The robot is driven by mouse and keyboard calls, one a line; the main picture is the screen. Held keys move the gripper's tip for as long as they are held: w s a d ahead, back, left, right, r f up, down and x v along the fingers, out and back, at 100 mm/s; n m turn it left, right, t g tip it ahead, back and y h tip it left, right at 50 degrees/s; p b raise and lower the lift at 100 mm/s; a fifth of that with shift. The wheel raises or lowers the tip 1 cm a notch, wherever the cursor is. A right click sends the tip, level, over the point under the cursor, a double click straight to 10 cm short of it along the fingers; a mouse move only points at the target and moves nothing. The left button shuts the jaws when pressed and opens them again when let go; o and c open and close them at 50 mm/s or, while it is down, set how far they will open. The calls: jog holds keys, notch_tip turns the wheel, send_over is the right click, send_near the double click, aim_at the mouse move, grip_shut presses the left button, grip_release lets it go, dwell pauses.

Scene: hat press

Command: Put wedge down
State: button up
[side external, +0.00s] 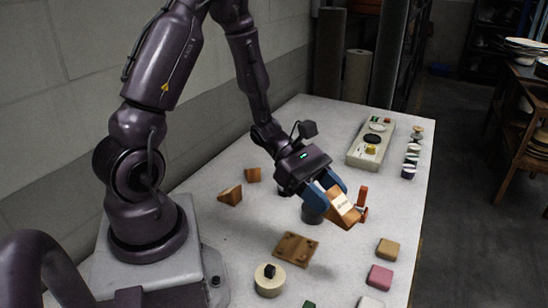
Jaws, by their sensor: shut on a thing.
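My gripper (333,197) has blue fingers and is shut on a wooden wedge (345,210) with a pale label on its face. It holds the wedge tilted over the right-middle part of the table. I cannot tell from this one view whether the wedge touches anything below. Two more wooden wedges, one nearer (231,195) and one farther (253,174), lie to the left of my gripper. A dark round piece (312,214) is partly hidden under my gripper.
An orange-brown upright piece (362,198) stands just right of the held wedge. A brown board (296,248) and a cream round block (269,281) lie in front. Tan (387,249) and pink (380,277) blocks line the right edge. A long tray (357,155) stands behind.

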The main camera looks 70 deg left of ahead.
jog(key=s+a+f+m+g+y, duration=0.3)
jog(key=s+a+m+g, duration=0.25)
jog(key=m+g, duration=0.35)
jog(key=s+a+f+m+g+y, duration=0.3)
jog(key=s+a+m+g, duration=0.25)
jog(key=m+g, duration=0.35)
jog(key=a+r+m+y, duration=0.1)
jog(key=a+m+y, duration=0.9)
jog(key=a+y, duration=0.1)
jog(key=w+a+r+m+t+y, duration=0.6)
jog(key=w+a+m+y, duration=0.15)
jog(key=a, duration=0.35)
jog(key=shift+m+t, duration=0.4)
jog(key=shift+m, duration=0.25)
jog(key=w+a+f, duration=0.3)
jog(key=f, duration=0.1)
jog(key=w+a+f, duration=0.3)
jog(key=a+f, duration=0.1)
jog(key=f, duration=0.1)
jog(key=w+a+f, duration=0.3)
jog(key=f, duration=0.2)
jog(key=shift+a+f, duration=0.15)
jog(key=shift+f, duration=0.1)
jog(key=shift+w+a+f, duration=0.1)
jog(key=shift+f, duration=1.55)
jog(key=shift+f, duration=0.15)
